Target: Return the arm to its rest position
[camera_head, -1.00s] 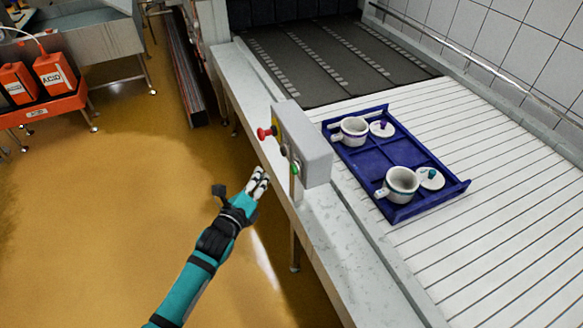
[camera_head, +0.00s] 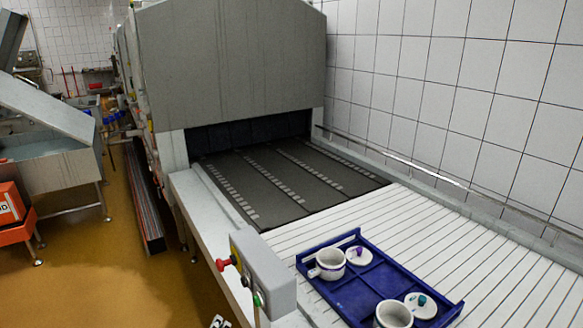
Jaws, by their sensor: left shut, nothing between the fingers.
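The tip of my left gripper (camera_head: 220,322) just shows at the bottom edge of the head view, below the button box. Its fingers are shut and empty, and the rest of my left arm is out of frame. My right gripper is not in view. The grey button box (camera_head: 266,278) has a red knob (camera_head: 224,263) and a green button (camera_head: 258,299) on its left side. My gripper is apart from both.
A blue tray (camera_head: 350,293) with white cups and lids stands on the slatted white conveyor. A dark belt (camera_head: 285,180) leads into a grey machine (camera_head: 230,65). An orange cart (camera_head: 17,233) stands at the left. Yellow floor is clear between them.

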